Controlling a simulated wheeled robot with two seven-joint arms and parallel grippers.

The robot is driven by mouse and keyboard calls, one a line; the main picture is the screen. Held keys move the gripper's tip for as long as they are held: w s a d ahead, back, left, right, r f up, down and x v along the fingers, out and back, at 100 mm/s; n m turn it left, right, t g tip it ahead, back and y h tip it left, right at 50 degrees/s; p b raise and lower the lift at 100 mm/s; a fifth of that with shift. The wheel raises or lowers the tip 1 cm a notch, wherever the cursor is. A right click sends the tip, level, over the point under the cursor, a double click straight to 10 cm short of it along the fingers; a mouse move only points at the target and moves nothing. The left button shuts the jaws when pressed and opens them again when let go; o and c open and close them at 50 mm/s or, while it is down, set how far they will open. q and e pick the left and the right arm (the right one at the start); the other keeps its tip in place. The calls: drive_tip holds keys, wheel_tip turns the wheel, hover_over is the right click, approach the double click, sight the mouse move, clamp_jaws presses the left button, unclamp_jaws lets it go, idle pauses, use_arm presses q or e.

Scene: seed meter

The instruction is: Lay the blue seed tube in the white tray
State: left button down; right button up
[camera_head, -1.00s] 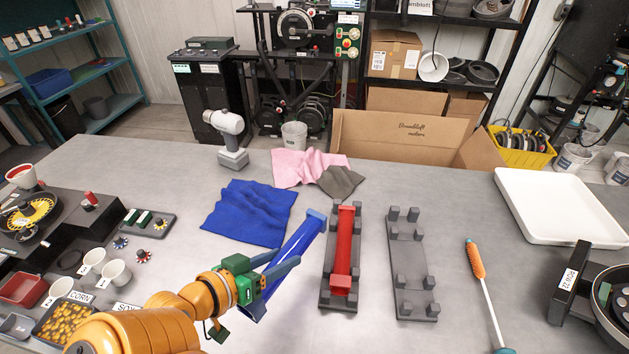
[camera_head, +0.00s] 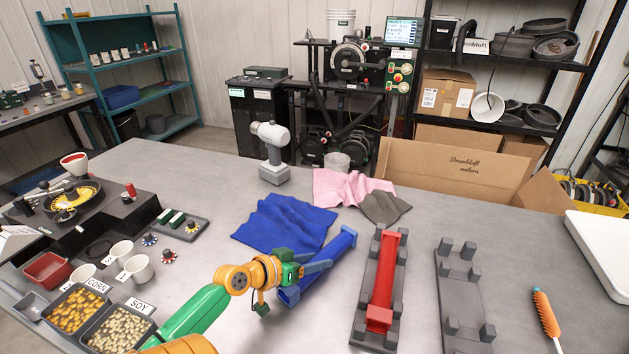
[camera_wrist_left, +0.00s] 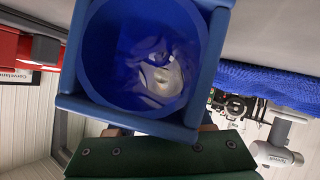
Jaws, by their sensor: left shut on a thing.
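The blue seed tube (camera_head: 335,249) slants across the head view, beside the blue cloth and left of the red tube. My left gripper (camera_head: 308,269) is shut on it near its middle. Whether the tube is clear of the table is hard to tell. In the left wrist view the tube's round open end and square blue collar (camera_wrist_left: 70,105) fill the upper middle, close to the lens. The white tray (camera_head: 590,262) is at the right edge of the head view, cut off by the frame, and the visible part looks empty. My right gripper is out of view.
A red tube (camera_head: 383,280) lies in a dark cradle (camera_head: 365,315), just right of the blue tube. The blue cloth (camera_head: 285,222) lies behind my gripper. Seed bins (camera_head: 118,322) stand front left.

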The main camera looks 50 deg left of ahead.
use_arm(q)
drive_tip(key=shift+c, duration=1.5)
unclamp_jaws()
